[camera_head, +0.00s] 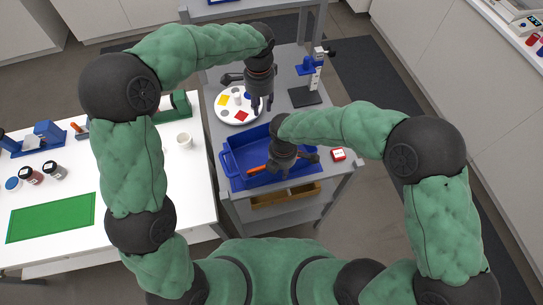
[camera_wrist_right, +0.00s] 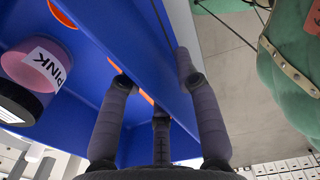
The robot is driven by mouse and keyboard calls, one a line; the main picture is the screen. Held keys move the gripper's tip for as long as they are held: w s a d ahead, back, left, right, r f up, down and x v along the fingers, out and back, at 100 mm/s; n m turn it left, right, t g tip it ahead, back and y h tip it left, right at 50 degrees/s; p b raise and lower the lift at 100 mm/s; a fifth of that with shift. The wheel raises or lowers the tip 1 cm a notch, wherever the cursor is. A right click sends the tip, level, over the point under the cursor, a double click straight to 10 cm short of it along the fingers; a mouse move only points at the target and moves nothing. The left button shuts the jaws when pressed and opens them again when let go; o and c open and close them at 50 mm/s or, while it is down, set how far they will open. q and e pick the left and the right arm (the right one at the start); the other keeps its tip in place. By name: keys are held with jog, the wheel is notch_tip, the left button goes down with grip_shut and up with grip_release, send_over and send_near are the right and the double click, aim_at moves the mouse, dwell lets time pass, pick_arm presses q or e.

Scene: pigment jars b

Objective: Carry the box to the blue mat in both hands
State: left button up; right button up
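The blue box (camera_head: 232,160) stands on the grey cart in the head view, with orange patches showing on it. My left gripper (camera_head: 258,106) points down, open and empty, near the far side of the box and beside a white round plate. My right gripper (camera_head: 285,172) is low over the box's right part. In the right wrist view, its spread fingers (camera_wrist_right: 160,95) are around the blue wall (camera_wrist_right: 100,35), with gaps showing. A jar labelled PINK (camera_wrist_right: 38,65) is inside the box. I cannot tell a separate blue mat from the blue at the box's front.
The white round plate (camera_head: 222,114) with coloured squares lies behind the box. A blue stand with a dark base (camera_head: 305,96) is at the cart's far right; a small red item (camera_head: 338,155) is near the right edge. A white table (camera_head: 185,185) with a green mat (camera_head: 50,217) and jars adjoins at left.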

notch_tip(320, 180, up, 11)
jog(key=shift+r, duration=0.2)
dwell(0.7)
